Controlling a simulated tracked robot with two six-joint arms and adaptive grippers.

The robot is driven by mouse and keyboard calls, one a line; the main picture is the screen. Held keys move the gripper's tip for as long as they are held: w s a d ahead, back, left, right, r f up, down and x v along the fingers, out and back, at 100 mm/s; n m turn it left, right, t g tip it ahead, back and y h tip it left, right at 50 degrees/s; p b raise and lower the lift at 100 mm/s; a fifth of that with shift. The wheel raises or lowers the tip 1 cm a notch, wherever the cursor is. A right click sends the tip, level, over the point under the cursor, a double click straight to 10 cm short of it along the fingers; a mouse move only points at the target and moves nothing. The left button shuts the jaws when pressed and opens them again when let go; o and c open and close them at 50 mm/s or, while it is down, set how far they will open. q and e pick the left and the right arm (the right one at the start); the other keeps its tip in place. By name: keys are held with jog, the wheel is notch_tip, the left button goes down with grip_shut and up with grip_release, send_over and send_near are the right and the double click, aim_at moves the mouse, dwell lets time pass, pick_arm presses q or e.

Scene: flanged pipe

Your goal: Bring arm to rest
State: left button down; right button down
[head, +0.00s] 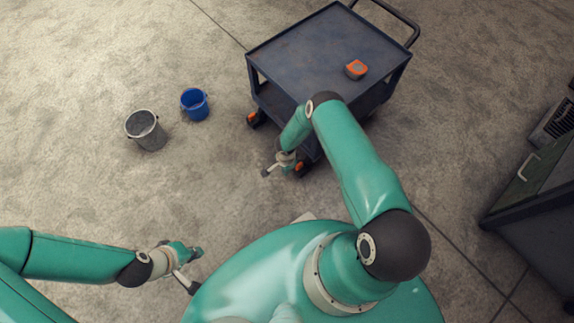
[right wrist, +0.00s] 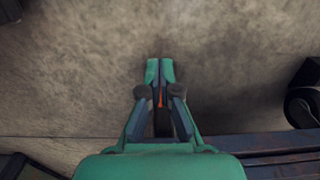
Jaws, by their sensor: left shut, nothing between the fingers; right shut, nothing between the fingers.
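My left gripper (head: 190,286) is low at the left of my body in the head view, shut and empty over bare floor. My right arm bends in front of the blue trolley (head: 285,45). My right gripper (head: 267,172) hangs beside the trolley's near wheel, shut and empty. In the right wrist view, its fingertips (right wrist: 160,72) are together, with bare floor beyond them. I cannot tell whether the right arm touches the trolley.
An orange tape measure (head: 355,69) lies on the trolley top. A grey bucket (head: 148,134) and a blue bucket (head: 195,104) stand on the floor at left. A dark cabinet (head: 540,215) stands at right. The floor between the buckets and my left gripper is clear.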

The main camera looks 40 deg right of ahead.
jog(key=w+r, duration=0.5)
jog(key=r, duration=0.4)
jog(key=s+a+r+y, duration=0.2)
jog(key=s+a+r, duration=0.1)
jog(key=a+r, duration=0.3)
jog(key=s+a+r+n+y, duration=0.1)
jog(key=s+a+r+n, duration=0.45)
jog(key=s, duration=0.35)
jog(key=s+a+r+n+y, duration=0.1)
jog(key=s+a+r+n, duration=0.3)
jog(key=s+r+n, duration=0.3)
notch_tip(320, 180, up, 25)
jog(key=n+p, duration=0.2)
jog(key=p, duration=2.3)
jog(key=shift+s+d+f+t, duration=0.2)
jog(key=shift+d+t, duration=0.1)
jog(key=shift+d, duration=0.05)
